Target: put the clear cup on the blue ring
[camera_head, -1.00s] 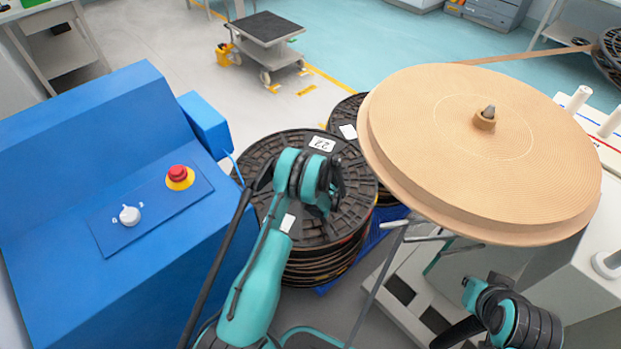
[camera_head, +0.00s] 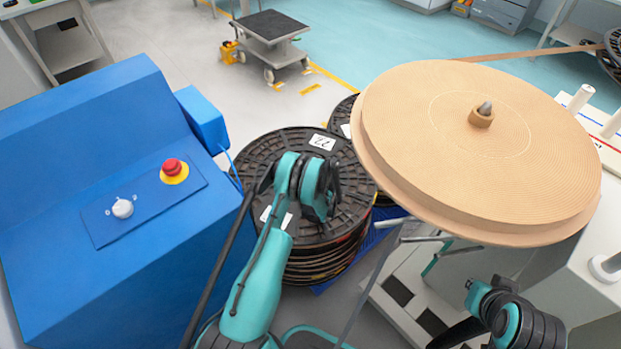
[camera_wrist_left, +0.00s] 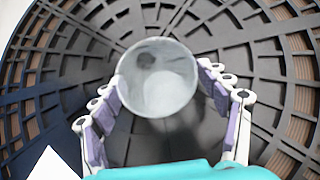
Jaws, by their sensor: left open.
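My left gripper (camera_wrist_left: 160,80) is open in the left wrist view, its purple-padded fingers apart on either side of a round grey rim. The rim encloses a pale, hollow, cup-like shape (camera_wrist_left: 158,82) over the middle of a black reel. I cannot tell whether this is the clear cup or the reel's own hub opening. In the head view my left arm reaches over the reel and hides its centre and the gripper's fingers. I see no blue ring in either view. My right arm shows at the lower right of the head view, with no fingers visible.
The black reel stack (camera_head: 338,240) has a white "22" label. A blue machine (camera_head: 75,250) with a red button (camera_head: 173,169) stands left. A large tan disc (camera_head: 440,130) overhangs at right. A grey cart (camera_head: 268,38) stands on open floor behind.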

